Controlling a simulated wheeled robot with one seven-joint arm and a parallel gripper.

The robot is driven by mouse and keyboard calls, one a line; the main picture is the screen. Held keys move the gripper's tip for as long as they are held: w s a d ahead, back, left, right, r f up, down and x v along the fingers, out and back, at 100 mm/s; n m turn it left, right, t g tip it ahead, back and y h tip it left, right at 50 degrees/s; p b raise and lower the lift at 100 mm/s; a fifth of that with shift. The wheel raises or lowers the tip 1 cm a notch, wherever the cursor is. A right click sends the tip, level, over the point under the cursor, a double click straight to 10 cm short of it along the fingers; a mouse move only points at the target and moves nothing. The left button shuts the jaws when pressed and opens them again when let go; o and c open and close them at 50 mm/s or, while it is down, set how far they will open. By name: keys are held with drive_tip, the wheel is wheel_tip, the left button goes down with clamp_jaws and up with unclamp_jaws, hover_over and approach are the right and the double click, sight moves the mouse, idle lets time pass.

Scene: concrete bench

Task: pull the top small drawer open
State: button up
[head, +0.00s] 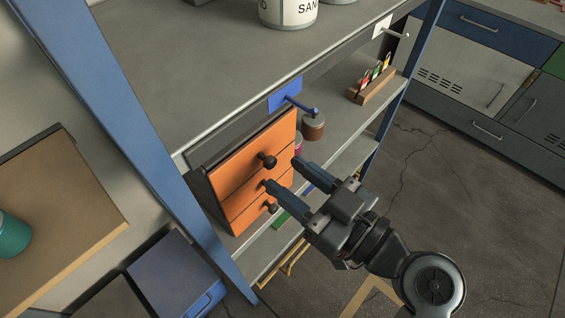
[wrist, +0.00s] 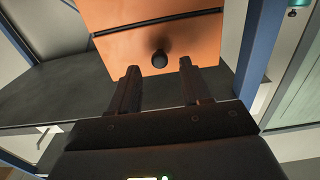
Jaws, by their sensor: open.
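An orange-fronted drawer unit (head: 240,188) hangs under the bench top in the head view, with several dark round knobs. The top small drawer (head: 245,150) looks closed, with its knob (head: 268,161) in plain view. My gripper (head: 282,172) is open and empty in front of the drawer fronts, fingers pointing at them. In the wrist view a knob (wrist: 160,58) shows between and beyond the fingertips (wrist: 159,68), on an orange front (wrist: 130,50). It looks like the top drawer's knob, seen upside down. I cannot see any contact. One fingertip hides part of the lower fronts.
A blue post (head: 130,130) stands left of the drawers. A blue bracket with a lever handle (head: 303,105) sticks out right of them. The floor (head: 450,190) at right is clear.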

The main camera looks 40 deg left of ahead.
drive_tip(key=shift+w+a, duration=0.1)
drive_tip(key=shift+a, duration=1.2)
drive_tip(key=shift+c, duration=0.4)
clamp_jaws()
